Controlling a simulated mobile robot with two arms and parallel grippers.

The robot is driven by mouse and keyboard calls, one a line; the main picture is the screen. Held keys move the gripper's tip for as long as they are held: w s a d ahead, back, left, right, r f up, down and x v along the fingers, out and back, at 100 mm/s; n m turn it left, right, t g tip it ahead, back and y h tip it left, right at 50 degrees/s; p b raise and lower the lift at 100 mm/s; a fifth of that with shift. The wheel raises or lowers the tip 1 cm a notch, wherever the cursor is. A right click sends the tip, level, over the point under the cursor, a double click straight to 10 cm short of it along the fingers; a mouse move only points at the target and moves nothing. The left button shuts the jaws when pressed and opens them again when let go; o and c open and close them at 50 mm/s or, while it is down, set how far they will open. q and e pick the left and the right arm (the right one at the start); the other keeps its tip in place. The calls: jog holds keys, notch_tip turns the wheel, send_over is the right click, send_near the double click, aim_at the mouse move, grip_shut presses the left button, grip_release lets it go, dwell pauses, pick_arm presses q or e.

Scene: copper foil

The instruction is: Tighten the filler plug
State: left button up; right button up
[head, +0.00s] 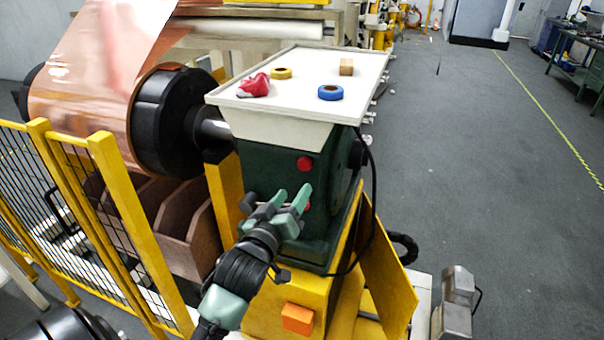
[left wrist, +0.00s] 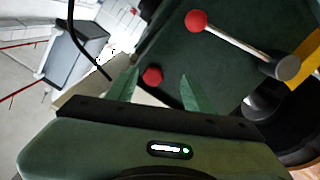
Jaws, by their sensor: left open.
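The filler plug appears to be the round red cap (head: 305,163) on the upper part of the dark green housing (head: 325,190). My left gripper (head: 290,195) is open and empty in front of the housing, below the cap in the head view. In the left wrist view the red cap (left wrist: 152,76) shows between the tips of the left fingers (left wrist: 160,88), apart from both. Whether the cap sits fully in the housing cannot be told. My right gripper is in neither view.
A red-ended lever (left wrist: 232,45) stands near the cap. A pale tray (head: 300,85) above the housing holds a red cloth, tape rolls and a small block. A copper foil roll (head: 95,110) and yellow fence (head: 110,180) are left; open floor (head: 490,180) is right.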

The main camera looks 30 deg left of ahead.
aim_at(304, 167)
pick_arm(q)
jog(key=w, duration=0.2)
jog(key=w+a+r+p, duration=0.1)
jog(key=w, duration=0.1)
jog(key=w+a+r, duration=0.1)
jog(key=w, duration=0.2)
jog(key=shift+p, duration=0.4)
grip_shut()
